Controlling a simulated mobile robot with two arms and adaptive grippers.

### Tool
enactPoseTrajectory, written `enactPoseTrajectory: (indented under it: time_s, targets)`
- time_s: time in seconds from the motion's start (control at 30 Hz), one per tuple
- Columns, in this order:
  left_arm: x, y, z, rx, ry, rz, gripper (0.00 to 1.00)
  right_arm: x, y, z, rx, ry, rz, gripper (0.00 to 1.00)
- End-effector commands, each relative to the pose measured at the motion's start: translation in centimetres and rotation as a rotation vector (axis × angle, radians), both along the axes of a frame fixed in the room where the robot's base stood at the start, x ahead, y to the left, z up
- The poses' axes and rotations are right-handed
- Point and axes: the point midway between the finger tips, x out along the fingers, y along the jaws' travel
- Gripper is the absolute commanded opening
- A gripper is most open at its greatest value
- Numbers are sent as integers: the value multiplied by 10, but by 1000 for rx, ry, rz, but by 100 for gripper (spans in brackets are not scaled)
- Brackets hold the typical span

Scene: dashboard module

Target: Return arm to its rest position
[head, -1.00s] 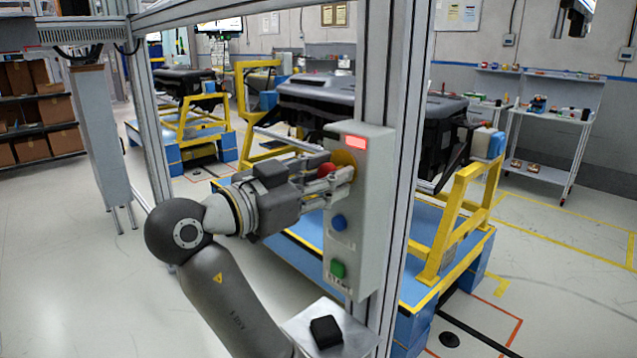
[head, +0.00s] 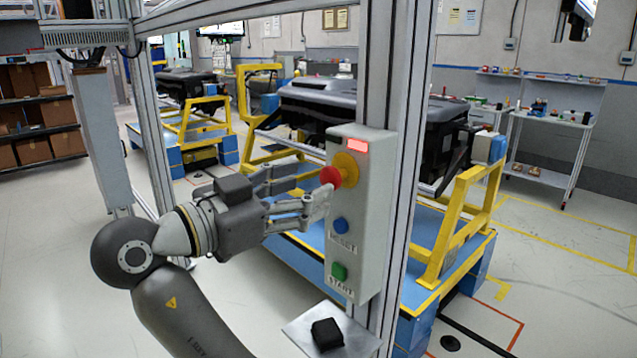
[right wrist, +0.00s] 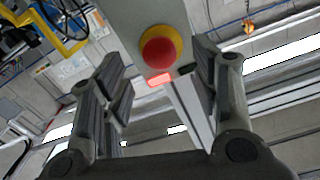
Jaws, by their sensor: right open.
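My right gripper (head: 312,190) is open and empty, just left of the control box (head: 362,215) in the head view. The box carries a red emergency knob (head: 331,177) on a yellow base, a lit red lamp (head: 357,145), a blue reset button (head: 341,225) and a green start button (head: 339,271). In the right wrist view the red knob (right wrist: 160,47) shows ahead, between and beyond the two spread fingers (right wrist: 162,100). The fingers appear apart from the knob. My left gripper is not in view.
The box is fixed to an upright metal frame post (head: 384,120). A small shelf (head: 355,343) with a black object (head: 326,334) sits below the box. Behind it stands a yellow and blue fixture (head: 455,225) with a black dashboard module (head: 320,100). Open floor (head: 60,260) lies to the left.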

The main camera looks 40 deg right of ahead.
Motion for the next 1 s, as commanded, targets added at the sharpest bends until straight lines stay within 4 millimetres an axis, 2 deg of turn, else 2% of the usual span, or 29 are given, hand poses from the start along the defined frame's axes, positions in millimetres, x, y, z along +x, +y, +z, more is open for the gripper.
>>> enactPoseTrajectory:
  time_s: [0.1, 0.2, 0.77, 0.87, 0.97, 1.0]
  targets:
    - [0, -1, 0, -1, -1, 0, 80, -1, 15, 0, 1, 0, 1, 56]
    - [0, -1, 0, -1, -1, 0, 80, -1, 22, 0, 0, 0, 1, 56]
    - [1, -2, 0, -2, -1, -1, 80, 0, 23, -1, -3, 7, 2, 56]
    - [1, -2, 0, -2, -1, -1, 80, 16, 23, -10, -32, 78, 34, 56]
    - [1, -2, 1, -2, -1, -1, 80, 56, 25, -36, -97, 240, 117, 56]
    - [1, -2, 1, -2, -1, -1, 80, 76, 26, -54, -126, 325, 164, 56]
